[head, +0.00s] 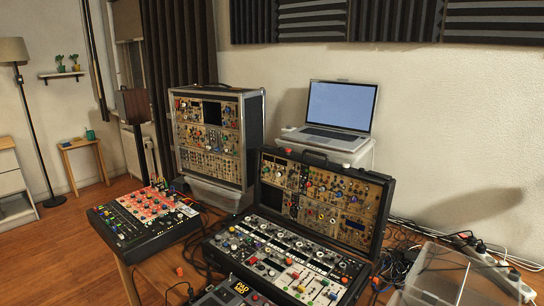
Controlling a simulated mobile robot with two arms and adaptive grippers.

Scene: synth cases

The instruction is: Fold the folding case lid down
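The folding case stands open on the table. Its lid (322,205), fitted with rows of synth modules and with a handle on its top edge, is raised and leans slightly back. Its lower half (285,258) lies flat in front, covered with knobs, sliders and coloured caps. The front edge of the lower half is partly hidden by a small device. Neither of my grippers is in view.
A laptop (337,108) sits on a box behind the lid. A tall module case (217,133) stands to the left behind it. A mixer (143,217) is at left, a small grey device (235,293) in front, and cables (395,262) and a clear bin (455,275) at right.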

